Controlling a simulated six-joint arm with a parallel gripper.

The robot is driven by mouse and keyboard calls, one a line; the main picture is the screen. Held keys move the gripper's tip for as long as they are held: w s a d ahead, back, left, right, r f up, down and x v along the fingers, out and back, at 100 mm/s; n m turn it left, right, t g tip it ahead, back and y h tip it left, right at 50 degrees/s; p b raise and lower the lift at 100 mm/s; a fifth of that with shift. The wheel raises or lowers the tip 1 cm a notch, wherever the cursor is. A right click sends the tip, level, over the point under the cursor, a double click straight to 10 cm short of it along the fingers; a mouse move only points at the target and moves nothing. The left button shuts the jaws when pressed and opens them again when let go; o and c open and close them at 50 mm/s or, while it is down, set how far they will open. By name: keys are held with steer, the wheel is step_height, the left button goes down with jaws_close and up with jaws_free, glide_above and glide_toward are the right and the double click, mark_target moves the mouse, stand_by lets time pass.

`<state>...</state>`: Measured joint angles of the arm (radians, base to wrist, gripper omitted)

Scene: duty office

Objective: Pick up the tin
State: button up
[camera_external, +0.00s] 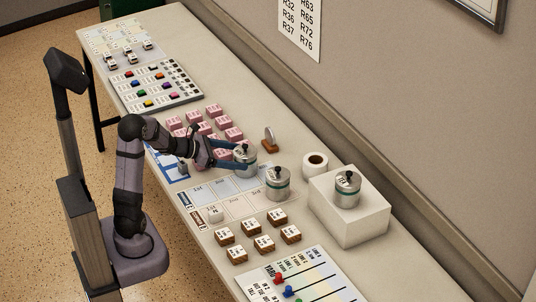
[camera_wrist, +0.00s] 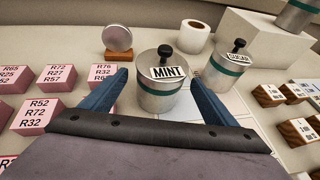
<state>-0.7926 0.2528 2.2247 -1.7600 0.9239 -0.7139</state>
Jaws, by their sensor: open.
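Three grey metal tins with teal bands and black-knobbed lids are in view. The tin labelled MINT (camera_wrist: 158,97) stands upright between my gripper's (camera_wrist: 157,78) two blue fingers, one on each side. In the external view that tin (camera_external: 246,158) is at the tips of my open gripper (camera_external: 236,154). I cannot tell whether the fingers touch it. A second tin, its label seemingly SUGAR (camera_wrist: 228,72), stands to the right; it also shows in the external view (camera_external: 278,187). A third tin (camera_external: 347,192) stands on a white box (camera_external: 352,222); its label is too small to read.
Pink labelled blocks (camera_external: 214,111) lie left of the MINT tin. A round disc on a wooden stand (camera_external: 269,139) and a white roll (camera_external: 315,164) are behind. Wooden-sided blocks (camera_external: 264,244) and a chart with coloured pegs (camera_external: 305,283) are nearer right. The wall (camera_external: 400,110) runs along the back.

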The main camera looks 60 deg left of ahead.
mark_target(245, 156)
steer(key=x, duration=0.4)
steer(key=shift+w+r, duration=0.1)
steer(key=shift+r, duration=0.05)
steer(key=c, duration=1.4)
step_height(245, 156, up, 10)
steer(key=shift+p, duration=1)
